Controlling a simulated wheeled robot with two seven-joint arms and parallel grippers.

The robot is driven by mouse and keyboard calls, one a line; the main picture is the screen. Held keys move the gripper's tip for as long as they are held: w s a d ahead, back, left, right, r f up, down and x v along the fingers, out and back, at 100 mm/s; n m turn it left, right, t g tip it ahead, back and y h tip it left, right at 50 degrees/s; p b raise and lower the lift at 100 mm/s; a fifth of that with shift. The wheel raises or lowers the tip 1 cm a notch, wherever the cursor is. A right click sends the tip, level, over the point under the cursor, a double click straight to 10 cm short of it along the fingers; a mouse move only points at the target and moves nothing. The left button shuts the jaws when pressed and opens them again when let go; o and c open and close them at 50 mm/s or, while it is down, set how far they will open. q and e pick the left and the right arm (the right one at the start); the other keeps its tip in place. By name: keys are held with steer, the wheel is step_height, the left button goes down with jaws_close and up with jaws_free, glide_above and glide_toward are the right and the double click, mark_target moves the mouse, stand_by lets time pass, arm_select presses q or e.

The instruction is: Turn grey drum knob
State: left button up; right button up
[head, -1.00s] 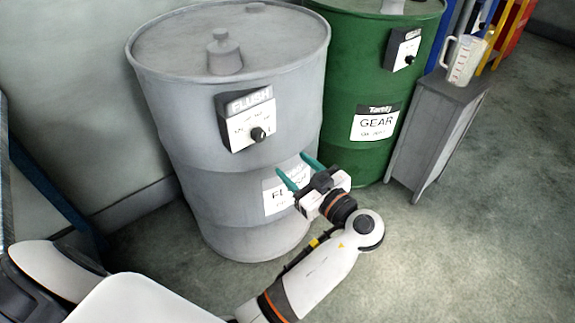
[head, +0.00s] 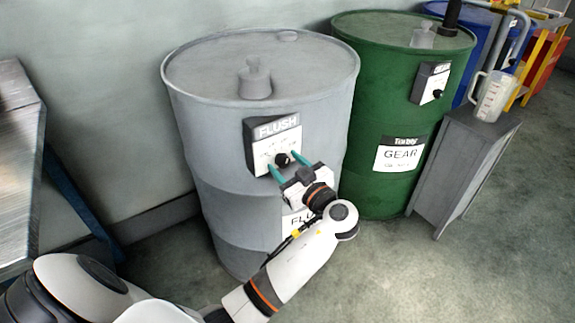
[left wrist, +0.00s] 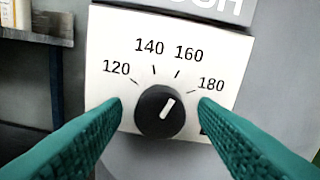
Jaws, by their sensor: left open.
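The grey drum (head: 215,130) stands left of centre in the head view. Its FLUSH control box (head: 257,150) carries a round black knob (head: 283,159). In the left wrist view the knob (left wrist: 160,111) sits on a white dial plate (left wrist: 215,55) marked 120, 140, 160 and 180. Its pale pointer line leans up and right, roughly between the 160 and 180 marks. My left gripper (head: 289,166) is open, its teal fingers pointing at the box. In the left wrist view the fingers (left wrist: 160,110) lie either side of the knob, with gaps showing. My right gripper is not in view.
A green GEAR drum (head: 385,110) stands to the right with its own control box (head: 428,83). A grey cabinet (head: 462,150) beside it bears a clear measuring jug (head: 493,96). A metal table (head: 18,150) is at the left edge. The floor at lower right is clear.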

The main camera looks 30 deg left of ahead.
arm_select(q)
steer(key=c, duration=1)
steer(key=shift+m, duration=1.3)
steer(key=shift+m+p, duration=0.35)
steer(key=shift+m, duration=0.05)
steer(key=m+p, duration=0.1)
steer(key=m, duration=0.1)
steer(key=shift+m, duration=0.4)
steer(key=shift+m+p, duration=0.35)
steer(key=shift+m, duration=0.55)
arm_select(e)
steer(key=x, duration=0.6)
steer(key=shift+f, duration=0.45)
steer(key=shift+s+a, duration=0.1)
